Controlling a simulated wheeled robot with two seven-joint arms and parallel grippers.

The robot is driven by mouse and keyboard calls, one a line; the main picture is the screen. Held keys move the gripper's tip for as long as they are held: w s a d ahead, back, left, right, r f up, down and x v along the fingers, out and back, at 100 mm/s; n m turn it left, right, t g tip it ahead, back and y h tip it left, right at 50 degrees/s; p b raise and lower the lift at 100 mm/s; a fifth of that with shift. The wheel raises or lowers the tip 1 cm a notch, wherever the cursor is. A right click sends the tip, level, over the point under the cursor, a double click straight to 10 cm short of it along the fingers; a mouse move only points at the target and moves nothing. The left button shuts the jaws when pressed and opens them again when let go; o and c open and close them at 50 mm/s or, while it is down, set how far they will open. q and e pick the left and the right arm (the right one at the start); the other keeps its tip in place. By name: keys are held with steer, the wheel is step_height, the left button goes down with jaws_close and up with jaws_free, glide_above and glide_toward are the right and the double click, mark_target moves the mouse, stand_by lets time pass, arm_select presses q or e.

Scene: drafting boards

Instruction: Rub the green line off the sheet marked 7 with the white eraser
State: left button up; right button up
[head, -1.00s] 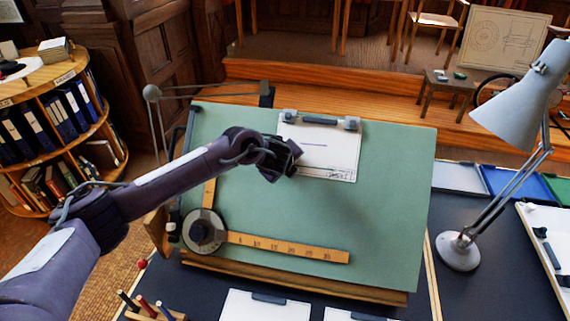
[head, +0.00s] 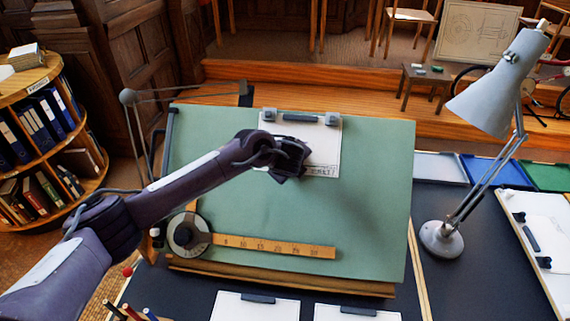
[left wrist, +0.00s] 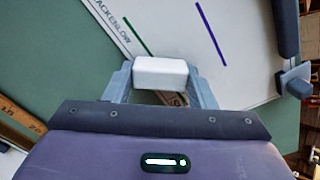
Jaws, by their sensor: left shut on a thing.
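My left gripper (head: 291,160) is over the lower part of a white sheet (head: 328,150) clipped to the top of the green drafting board (head: 374,190). In the left wrist view it is shut on the white eraser (left wrist: 160,72). The green line (left wrist: 125,30) runs toward the eraser, with its near end just beyond it. A blue line (left wrist: 211,33) lies further right on the sheet (left wrist: 178,25). I cannot tell whether the eraser touches the paper. The arm hides both lines in the head view. No mark 7 is legible. My right gripper is not in view.
A bar clip (head: 300,118) holds the sheet's top edge. A ruler (head: 270,246) with a round head (head: 188,236) lies low on the board. A grey lamp (head: 440,238) stands to the right. Other sheets (head: 250,308) lie in front.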

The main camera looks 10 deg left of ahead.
mark_target(317, 166)
arm_select(q)
steer(key=shift+d+r, duration=0.1)
steer(key=shift+d, duration=1.7)
steer(key=shift+d+b, duration=0.5)
steer(key=shift+d, duration=1.1)
steer(key=shift+a+p, duration=0.5)
steer(key=shift+a, duration=6.35)
steer(key=shift+d, duration=5.2)
steer(key=shift+d+b, duration=0.65)
steer(key=shift+d, duration=1.05)
